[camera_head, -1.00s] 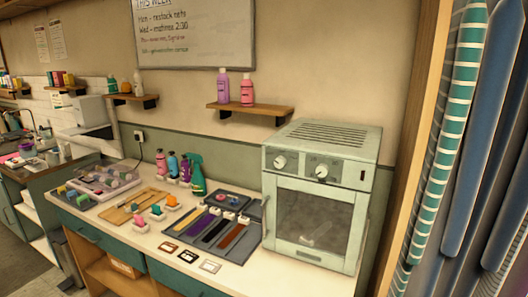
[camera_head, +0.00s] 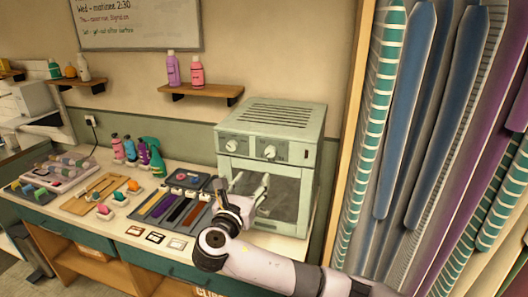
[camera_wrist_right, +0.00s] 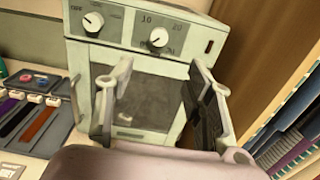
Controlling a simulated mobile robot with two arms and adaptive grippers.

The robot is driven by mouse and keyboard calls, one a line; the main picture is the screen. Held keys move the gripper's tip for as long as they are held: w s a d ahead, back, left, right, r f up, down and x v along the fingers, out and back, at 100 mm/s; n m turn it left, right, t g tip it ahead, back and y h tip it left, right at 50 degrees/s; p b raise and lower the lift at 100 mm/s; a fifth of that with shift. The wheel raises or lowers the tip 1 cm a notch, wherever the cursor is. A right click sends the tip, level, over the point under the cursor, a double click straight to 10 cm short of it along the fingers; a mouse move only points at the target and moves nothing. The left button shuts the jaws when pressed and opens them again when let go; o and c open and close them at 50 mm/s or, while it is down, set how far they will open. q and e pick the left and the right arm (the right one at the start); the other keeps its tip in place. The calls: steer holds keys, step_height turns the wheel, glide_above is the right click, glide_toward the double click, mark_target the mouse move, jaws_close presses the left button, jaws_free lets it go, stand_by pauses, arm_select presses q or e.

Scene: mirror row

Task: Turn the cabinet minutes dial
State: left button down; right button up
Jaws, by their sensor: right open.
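The pale green cabinet (camera_head: 262,118) stands on the counter with two white dials on its upper front panel. The minutes dial (camera_head: 270,152) is the right one; in the right wrist view this dial (camera_wrist_right: 158,37) has the marks 10 and 20 above it. The other dial (camera_head: 232,146) is to its left, marked OFF in the right wrist view (camera_wrist_right: 93,21). My right gripper (camera_head: 251,182) is open and empty, in front of the cabinet's window door, below the dials and apart from the minutes dial. Its two fingers (camera_wrist_right: 160,78) point toward the cabinet. My left gripper is not in view.
Left of the cabinet, the counter holds a dark tray with coloured strips (camera_head: 172,207), a green spray bottle (camera_head: 157,160) and small frames (camera_head: 156,237). A shelf (camera_head: 200,91) hangs above. A wooden upright (camera_head: 352,110) and hanging fabrics (camera_head: 410,110) stand at the right.

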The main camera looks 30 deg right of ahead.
mark_target(270, 152)
steer(key=p+x, duration=0.4)
steer(key=x, duration=1.1)
steer(key=shift+w+d+f+p, duration=0.1)
steer(key=shift+w+d+p, duration=0.25)
steer(key=shift+d, duration=0.1)
steer(key=shift+c, duration=0.3)
jaws_close()
